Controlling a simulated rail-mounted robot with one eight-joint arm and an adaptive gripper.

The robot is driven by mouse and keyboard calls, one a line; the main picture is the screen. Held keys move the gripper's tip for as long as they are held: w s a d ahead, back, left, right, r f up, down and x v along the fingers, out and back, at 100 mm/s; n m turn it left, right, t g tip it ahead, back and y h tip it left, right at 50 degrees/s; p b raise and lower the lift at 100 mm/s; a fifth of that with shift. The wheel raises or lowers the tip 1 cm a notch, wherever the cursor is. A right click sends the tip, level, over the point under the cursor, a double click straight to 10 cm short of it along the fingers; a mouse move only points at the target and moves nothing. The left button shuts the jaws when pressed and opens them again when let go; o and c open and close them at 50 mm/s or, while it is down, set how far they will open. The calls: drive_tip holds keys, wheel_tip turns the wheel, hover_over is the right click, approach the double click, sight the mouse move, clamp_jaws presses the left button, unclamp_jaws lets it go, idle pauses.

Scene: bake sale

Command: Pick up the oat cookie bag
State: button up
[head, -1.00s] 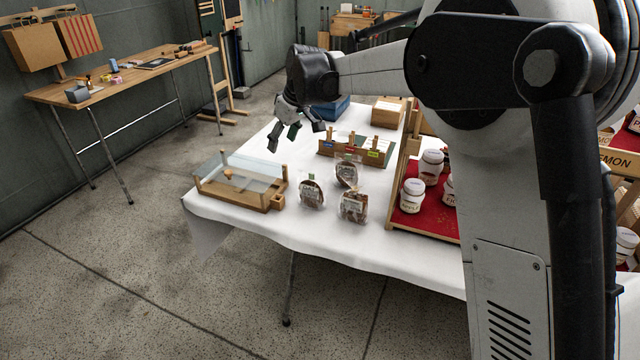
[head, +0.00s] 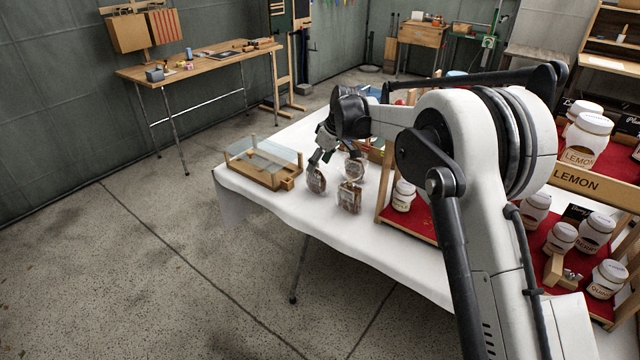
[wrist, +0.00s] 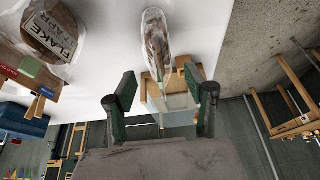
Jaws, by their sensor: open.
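Several clear bags of brown baked goods stand on the white table: a left bag (head: 316,180), a front bag (head: 349,197) and a back bag (head: 355,168). Their labels are too small to read in the head view, so I cannot tell which is the oat cookie bag. My gripper (head: 321,157) is open and empty, low over the left bag. In the wrist view, one narrow, edge-on bag (wrist: 156,40) appears ahead, above the gap between the open fingers (wrist: 165,94). Another bag (wrist: 55,32) with a partly legible "FLAKE" label lies off to the left.
A wooden case with clear panels (head: 263,163) stands left of the bags, near the table edge. A red-lined jar stand (head: 408,222) is to the right. In the wrist view, a wooden rack with coloured tags (wrist: 30,80) and a blue box (wrist: 22,120) are at left.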

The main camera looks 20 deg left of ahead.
sight(315, 173)
drive_tip(key=b+x, duration=0.1)
drive_tip(key=x, duration=0.4)
drive_tip(key=shift+a+f, duration=0.1)
drive_tip(key=shift+f, duration=0.3)
drive_tip(key=c, duration=0.9)
drive_tip(key=shift+o, duration=0.2)
drive_tip(key=shift+r, duration=0.1)
